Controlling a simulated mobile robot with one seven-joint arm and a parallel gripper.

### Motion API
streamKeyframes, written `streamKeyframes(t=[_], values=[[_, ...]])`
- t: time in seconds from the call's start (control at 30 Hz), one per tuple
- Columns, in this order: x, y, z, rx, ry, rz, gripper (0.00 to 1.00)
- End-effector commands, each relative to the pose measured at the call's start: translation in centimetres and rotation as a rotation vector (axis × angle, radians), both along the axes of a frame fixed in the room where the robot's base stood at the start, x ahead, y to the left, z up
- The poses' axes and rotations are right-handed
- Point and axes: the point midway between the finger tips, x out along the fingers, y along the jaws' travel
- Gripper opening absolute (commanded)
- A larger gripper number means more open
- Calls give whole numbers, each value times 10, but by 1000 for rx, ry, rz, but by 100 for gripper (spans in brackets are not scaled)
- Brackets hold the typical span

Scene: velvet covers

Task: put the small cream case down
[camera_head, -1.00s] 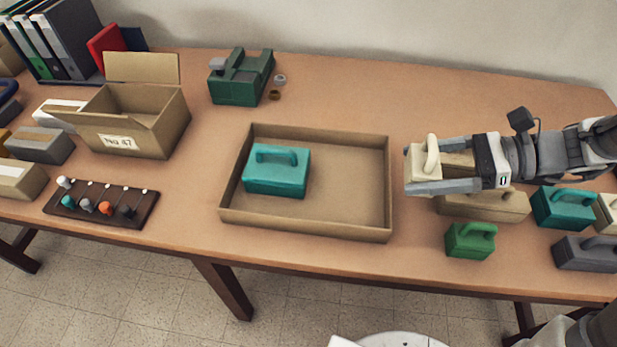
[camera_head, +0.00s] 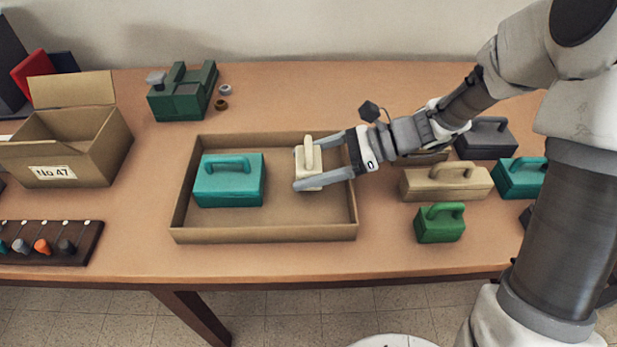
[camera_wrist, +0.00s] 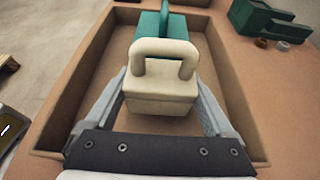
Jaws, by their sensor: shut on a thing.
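The small cream case (camera_head: 308,168) has a loop handle on top and is between the fingers of my gripper (camera_head: 322,166). My gripper is shut on it, over the right half of the shallow cardboard tray (camera_head: 265,235). In the wrist view the cream case (camera_wrist: 160,95) is upright between both fingers (camera_wrist: 165,105). I cannot tell whether its base touches the tray floor. A teal case (camera_head: 228,182) stands in the left half of the tray; it shows behind the cream case in the wrist view (camera_wrist: 148,24).
Tan (camera_head: 445,182), green (camera_head: 440,223) and teal (camera_head: 517,178) cases stand right of the tray. A green machine (camera_head: 182,92) is behind it. An open box marked No 47 (camera_head: 62,145) stands left. The tray's front right floor is clear.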

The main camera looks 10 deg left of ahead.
Motion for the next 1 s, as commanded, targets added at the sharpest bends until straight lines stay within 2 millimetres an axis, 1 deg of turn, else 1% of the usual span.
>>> streamKeyframes(t=[0.03,0.13,0.2,0.43,0.53,0.57,0.6,0.63,0.83,0.93,1.0], values=[[0,0,-13,-1,4,-1,34],[-1,0,-27,-1,3,0,34],[0,-1,-30,0,1,1,34],[0,-1,-28,0,0,1,34],[-1,-1,-32,0,1,1,34],[-1,-1,-32,0,0,1,90],[-1,-1,-31,0,0,1,97],[-1,-1,-31,0,0,1,100],[-1,-1,-31,0,0,1,100],[0,-1,-27,-1,-1,0,100],[2,-7,-23,-1,0,-3,100]])
